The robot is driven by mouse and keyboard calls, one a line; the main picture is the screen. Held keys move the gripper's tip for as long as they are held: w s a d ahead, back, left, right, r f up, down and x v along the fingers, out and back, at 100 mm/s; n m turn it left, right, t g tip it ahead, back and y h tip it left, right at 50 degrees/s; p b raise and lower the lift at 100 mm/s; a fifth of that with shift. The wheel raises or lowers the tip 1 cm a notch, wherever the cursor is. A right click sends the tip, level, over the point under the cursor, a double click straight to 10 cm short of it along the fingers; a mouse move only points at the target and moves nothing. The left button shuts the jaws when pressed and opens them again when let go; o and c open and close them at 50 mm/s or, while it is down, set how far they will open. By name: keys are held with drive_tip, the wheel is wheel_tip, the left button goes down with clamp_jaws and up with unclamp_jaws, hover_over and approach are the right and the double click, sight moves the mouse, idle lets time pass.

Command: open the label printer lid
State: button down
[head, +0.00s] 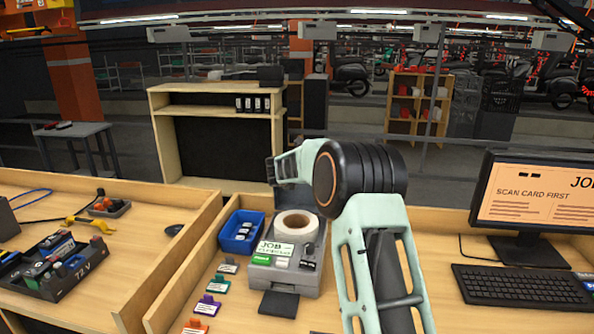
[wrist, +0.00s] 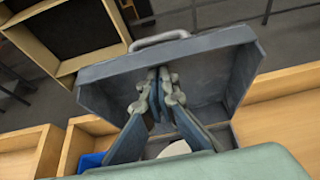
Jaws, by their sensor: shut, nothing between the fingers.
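The label printer (head: 272,272) is a grey box with a JOB label and small buttons on its front. A white label roll (head: 296,224) shows in its open top, and part of the roll shows in the wrist view (wrist: 175,149). The lid (wrist: 205,85) stands raised behind the roll, its hollow inner side facing the wrist camera and a handle (wrist: 160,40) at its top edge. In the head view, my arm hides much of the lid. My gripper (head: 271,170) is shut and empty; its fingertips (wrist: 158,78) are in front of the lid's inner side. Contact is unclear.
A blue bin (head: 237,232) stands left of the printer, with coloured tags (head: 208,306) in front of it. A monitor (head: 535,195) and keyboard (head: 522,288) are at the right. A wooden divider (head: 180,275) separates the left bench.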

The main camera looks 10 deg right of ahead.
drive_tip(key=shift+w+d+p, duration=0.15)
drive_tip(key=shift+w+d, duration=0.1)
drive_tip(key=shift+w, duration=0.3)
drive_tip(key=shift+w+d+p, duration=0.15)
drive_tip(key=shift+w+d, duration=0.05)
drive_tip(key=shift+w, duration=0.35)
